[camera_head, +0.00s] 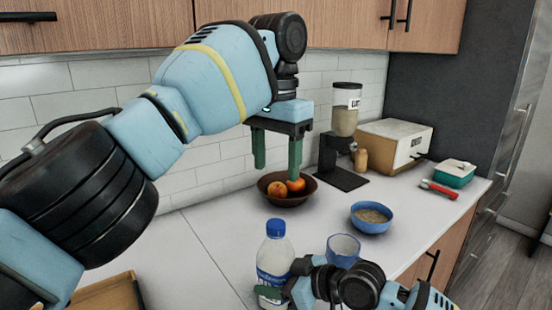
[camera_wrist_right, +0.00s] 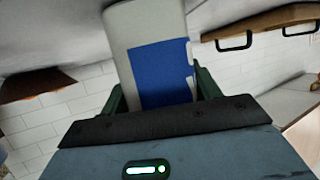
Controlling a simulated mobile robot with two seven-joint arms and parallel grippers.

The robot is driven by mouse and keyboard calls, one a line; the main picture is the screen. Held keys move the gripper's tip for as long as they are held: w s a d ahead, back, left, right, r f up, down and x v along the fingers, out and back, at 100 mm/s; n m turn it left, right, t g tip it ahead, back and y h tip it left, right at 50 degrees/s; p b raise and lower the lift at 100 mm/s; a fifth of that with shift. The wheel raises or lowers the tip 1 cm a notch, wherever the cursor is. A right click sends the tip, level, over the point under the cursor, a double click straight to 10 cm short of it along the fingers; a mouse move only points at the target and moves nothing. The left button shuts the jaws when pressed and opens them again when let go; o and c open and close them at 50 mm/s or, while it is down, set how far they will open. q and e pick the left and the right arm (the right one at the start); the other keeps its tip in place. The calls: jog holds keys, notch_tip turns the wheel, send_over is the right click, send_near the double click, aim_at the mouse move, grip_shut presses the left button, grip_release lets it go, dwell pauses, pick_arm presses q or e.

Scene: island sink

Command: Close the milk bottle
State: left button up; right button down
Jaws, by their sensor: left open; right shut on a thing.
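The milk bottle (camera_head: 274,258) stands upright at the front of the counter, white with a blue label. A blue cap (camera_head: 276,228) sits on its top; I cannot tell how tightly. My right gripper (camera_head: 271,291) is shut around the lower body of the bottle. The right wrist view shows the bottle (camera_wrist_right: 150,25) with its blue label between the green fingers. My left gripper (camera_head: 277,152) is open and empty, fingers pointing down. It is higher than the bottle cap and apart from it, in front of the brown bowl in the picture.
A brown bowl (camera_head: 274,198) with oranges, a blue bowl (camera_head: 372,217) of grain and a glass (camera_head: 343,249) stand near the bottle.

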jog(key=shift+c, duration=1.4)
grip_release()
jog(key=v, duration=0.8)
